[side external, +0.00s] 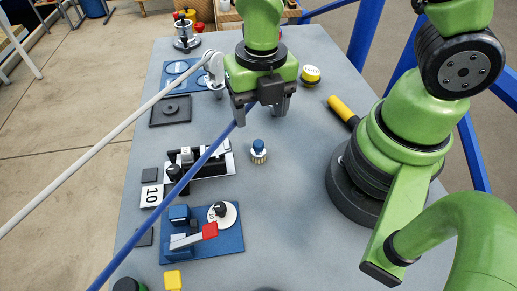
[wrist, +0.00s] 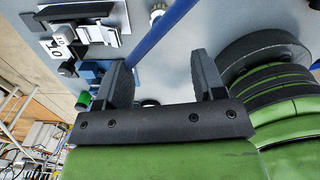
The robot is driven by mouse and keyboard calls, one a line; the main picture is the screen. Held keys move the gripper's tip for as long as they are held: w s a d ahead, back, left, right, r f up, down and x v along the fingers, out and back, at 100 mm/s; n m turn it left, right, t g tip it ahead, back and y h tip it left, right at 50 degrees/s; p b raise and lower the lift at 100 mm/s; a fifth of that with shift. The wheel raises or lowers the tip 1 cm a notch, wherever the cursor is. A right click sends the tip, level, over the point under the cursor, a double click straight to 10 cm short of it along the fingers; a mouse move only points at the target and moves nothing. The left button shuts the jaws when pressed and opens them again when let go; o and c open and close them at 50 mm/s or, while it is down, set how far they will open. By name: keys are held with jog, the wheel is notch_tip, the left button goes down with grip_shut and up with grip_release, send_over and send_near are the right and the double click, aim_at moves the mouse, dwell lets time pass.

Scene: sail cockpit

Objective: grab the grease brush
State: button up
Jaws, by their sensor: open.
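A small upright piece with a blue top and a pale, ribbed lower part (side external: 259,152) stands on the grey table; it looks like the grease brush, but it is too small to be sure. Part of it seems to show at the top of the wrist view (wrist: 157,14), beside the blue bar. My gripper (side external: 261,108) is open and empty, pointing down above the table, behind and above this piece in the side view. In the wrist view its two fingers (wrist: 165,78) are spread wide with nothing held between them.
A long blue bar (side external: 180,188) and a white bar (side external: 120,139) slant past my gripper. A yellow handle (side external: 342,108) lies right. The table's centre front (side external: 290,220) is clear.

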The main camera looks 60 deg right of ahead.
aim_at(258, 142)
jog(key=shift+s+f+n, duration=0.1)
jog(key=shift+f+n, duration=0.35)
jog(key=shift+n, duration=0.05)
notch_tip(258, 142, down, 4)
jog(key=shift+r, duration=0.1)
jog(key=shift+w+f, duration=0.15)
jog(key=shift+f, duration=1.35)
jog(key=shift+w+f, duration=0.1)
jog(key=shift+f, duration=1.4)
jog(key=shift+c, duration=0.2)
jog(key=c, duration=1)
